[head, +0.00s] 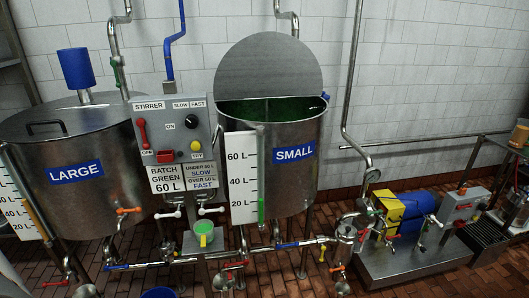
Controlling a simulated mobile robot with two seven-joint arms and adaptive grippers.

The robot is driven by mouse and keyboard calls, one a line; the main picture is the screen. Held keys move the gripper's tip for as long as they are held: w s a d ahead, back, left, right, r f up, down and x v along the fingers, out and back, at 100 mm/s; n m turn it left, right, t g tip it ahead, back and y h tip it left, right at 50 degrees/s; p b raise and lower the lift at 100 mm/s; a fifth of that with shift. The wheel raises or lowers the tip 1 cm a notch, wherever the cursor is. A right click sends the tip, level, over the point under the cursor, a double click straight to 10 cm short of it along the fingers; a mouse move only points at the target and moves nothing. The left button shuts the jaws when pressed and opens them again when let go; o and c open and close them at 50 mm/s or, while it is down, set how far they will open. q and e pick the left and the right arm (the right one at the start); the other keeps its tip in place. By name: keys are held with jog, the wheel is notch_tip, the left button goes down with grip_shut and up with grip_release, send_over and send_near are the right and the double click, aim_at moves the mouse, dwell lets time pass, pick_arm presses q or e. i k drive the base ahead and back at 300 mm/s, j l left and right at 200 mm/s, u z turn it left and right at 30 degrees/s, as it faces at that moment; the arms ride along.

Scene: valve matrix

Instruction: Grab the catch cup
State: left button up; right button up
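A small green cup (203,231) with a yellow part on its front stands on a grey stand (203,245) in front of and between the two tanks. It looks upright, and it is the thing that best fits the catch cup. A tap with a white handle (211,210) sits just above it. Neither of my grippers shows in the head view, so their distance from the cup cannot be told.
The LARGE tank (100,150) and the open SMALL tank (300,170) stand behind. A control panel (172,130) is between them. A pipe (170,262) with coloured valve handles runs low near the cup. A blue bucket (158,293) is at the bottom edge.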

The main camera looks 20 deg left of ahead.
aim_at(203, 229)
jog(key=i+j+u, duration=0.3)
jog(key=i, duration=0.45)
jog(key=i+u, duration=0.3)
jog(key=i, duration=0.4)
